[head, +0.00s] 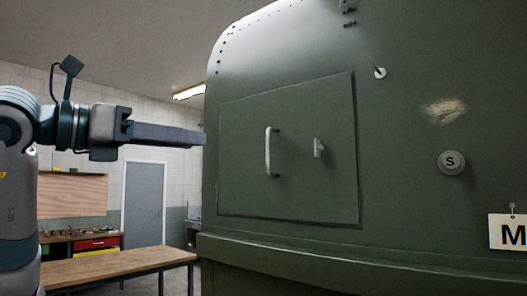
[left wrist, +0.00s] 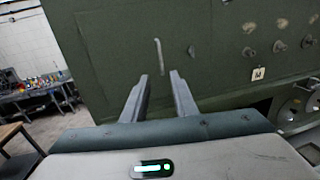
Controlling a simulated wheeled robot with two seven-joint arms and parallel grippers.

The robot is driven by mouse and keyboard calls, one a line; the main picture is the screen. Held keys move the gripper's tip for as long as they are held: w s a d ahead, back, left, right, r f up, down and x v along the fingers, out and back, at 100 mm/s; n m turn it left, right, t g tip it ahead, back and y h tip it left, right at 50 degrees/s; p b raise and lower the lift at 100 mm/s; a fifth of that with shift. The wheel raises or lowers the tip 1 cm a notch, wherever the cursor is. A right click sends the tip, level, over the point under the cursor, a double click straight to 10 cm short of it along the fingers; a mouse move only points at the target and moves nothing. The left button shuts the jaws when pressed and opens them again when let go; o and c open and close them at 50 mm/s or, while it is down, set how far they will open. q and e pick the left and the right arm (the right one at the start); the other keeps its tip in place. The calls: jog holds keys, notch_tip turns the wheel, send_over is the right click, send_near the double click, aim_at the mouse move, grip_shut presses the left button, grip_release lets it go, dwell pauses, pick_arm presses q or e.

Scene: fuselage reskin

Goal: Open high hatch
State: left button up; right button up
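The hatch (head: 295,180) is a square green panel, flush and closed, in the side of the green fuselage (head: 410,205). It carries a pale vertical bar handle (head: 267,152) and a small latch (head: 318,147) to the right of it. In the left wrist view, the handle (left wrist: 159,56) and the latch (left wrist: 191,51) lie beyond my fingers. My left gripper (head: 203,138) points right, left of the hatch and apart from the handle. In the left wrist view its two fingers (left wrist: 160,80) are spread with nothing between them. My right gripper is not seen.
A wooden table (head: 120,266) stands low at the left, with a workbench (head: 80,240) and a grey door (head: 145,195) behind. A ledge (head: 330,257) runs below the hatch. A round knob marked S (head: 451,162) and an M sign (head: 511,233) are at the right.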

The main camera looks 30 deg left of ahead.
pick_arm(q)
jog(key=shift+w, duration=0.15)
jog(key=p, duration=0.6)
send_near(260, 148)
jog(key=w+d, duration=0.3)
jog(key=d, duration=0.4)
jog(key=shift+w+f, duration=0.4)
jog(key=shift+f, duration=0.05)
grip_shut()
dwell(0.8)
